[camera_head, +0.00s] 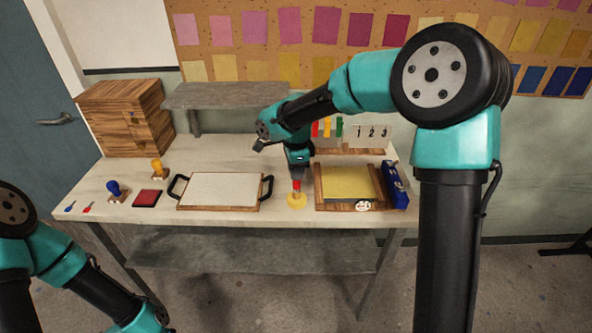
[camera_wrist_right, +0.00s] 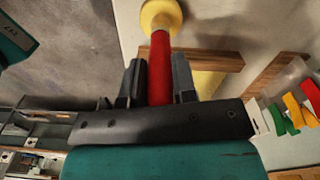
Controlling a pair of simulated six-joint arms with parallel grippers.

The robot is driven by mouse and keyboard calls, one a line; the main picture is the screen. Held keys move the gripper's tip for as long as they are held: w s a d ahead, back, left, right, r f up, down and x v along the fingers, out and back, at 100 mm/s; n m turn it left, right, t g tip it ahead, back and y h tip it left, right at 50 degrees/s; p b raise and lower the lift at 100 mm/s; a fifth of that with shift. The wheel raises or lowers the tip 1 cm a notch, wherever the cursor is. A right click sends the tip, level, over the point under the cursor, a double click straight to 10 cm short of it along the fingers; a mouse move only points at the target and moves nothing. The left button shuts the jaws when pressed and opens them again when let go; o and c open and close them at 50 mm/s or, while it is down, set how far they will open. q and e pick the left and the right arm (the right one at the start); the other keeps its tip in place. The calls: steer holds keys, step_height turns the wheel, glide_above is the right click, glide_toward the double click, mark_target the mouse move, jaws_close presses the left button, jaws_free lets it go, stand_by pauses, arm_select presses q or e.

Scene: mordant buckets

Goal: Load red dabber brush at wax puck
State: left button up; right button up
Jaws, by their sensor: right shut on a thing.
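The red dabber brush (camera_head: 296,185) is held upright in my right gripper (camera_head: 298,177), low over the table. In the right wrist view the red handle (camera_wrist_right: 160,66) runs between the two dark fingers of the gripper (camera_wrist_right: 157,80), which are shut on it. The wax puck (camera_head: 297,200) is a round yellow disc on the table, directly below the brush; it also shows in the right wrist view (camera_wrist_right: 160,14). The brush's lower end meets the puck in both views, though I cannot tell how firmly it touches. My left arm is at the lower left; its gripper is not in view.
A white board with black handles (camera_head: 220,189) lies left of the puck. A wooden frame with a yellow panel (camera_head: 348,182) lies right, beside a blue box (camera_head: 395,187). Blue (camera_head: 114,189) and yellow (camera_head: 157,168) stamps and a red pad (camera_head: 147,198) stand at left.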

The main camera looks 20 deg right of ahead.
steer(key=shift+r, duration=3.35)
steer(key=n, duration=0.4)
steer(key=shift+s+a+r+n, duration=0.1)
steer(key=shift+s+a+n, duration=0.05)
steer(key=shift+n, duration=0.15)
steer(key=n, duration=0.5)
steer(key=shift+s+a+r, duration=0.1)
steer(key=shift+s+a, duration=0.05)
steer(key=shift+s, duration=0.05)
steer(key=n, duration=0.9)
steer(key=shift+s+a+r+n, duration=0.25)
steer(key=shift+s+n, duration=0.05)
steer(key=shift+n, duration=0.1)
